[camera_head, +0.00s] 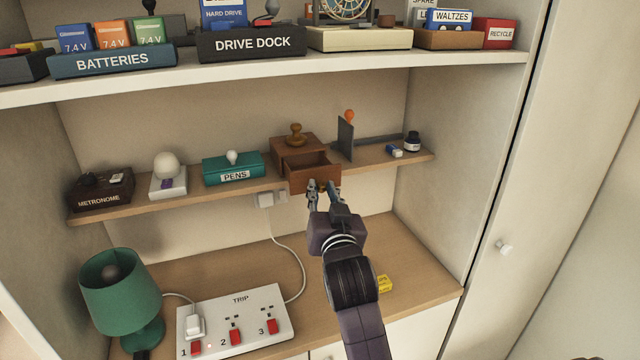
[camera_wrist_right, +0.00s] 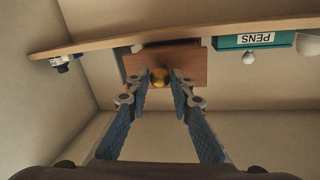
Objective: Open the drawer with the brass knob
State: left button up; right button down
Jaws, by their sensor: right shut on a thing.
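The small brown wooden box (camera_head: 284,150) stands on the middle shelf, with a knobbed wooden piece (camera_head: 295,134) on its top. Its drawer (camera_head: 300,175) is pulled out toward me past the shelf's front edge, and its open inside shows. The drawer front also shows in the right wrist view (camera_wrist_right: 190,62), with the round brass knob (camera_wrist_right: 159,77) on it. My right gripper (camera_head: 321,188) is at the drawer front, its fingers closed in on either side of the knob and shut on it. In the head view the fingers mostly hide the knob. My left gripper is not in view.
On the middle shelf, a teal pens box (camera_head: 222,168) stands left of the drawer; a dark upright plate (camera_head: 345,138) and ink bottle (camera_head: 412,141) stand right. Below are a green lamp (camera_head: 120,290) and white power strip (camera_head: 250,310). The upper shelf (camera_head: 420,62) overhangs.

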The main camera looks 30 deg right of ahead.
jog(key=shift+w+d, duration=0.1)
jog(key=shift+w, duration=0.1)
jog(key=c, duration=1.7)
grip_release()
jog(key=shift+w, duration=0.2)
jog(key=shift+r, duration=0.2)
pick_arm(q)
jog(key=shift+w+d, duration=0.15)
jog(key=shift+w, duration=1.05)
pick_arm(e)
notch_tip(320, 180, up, 10)
jog(key=shift+f, duration=0.2)
jog(key=shift+f, duration=0.1)
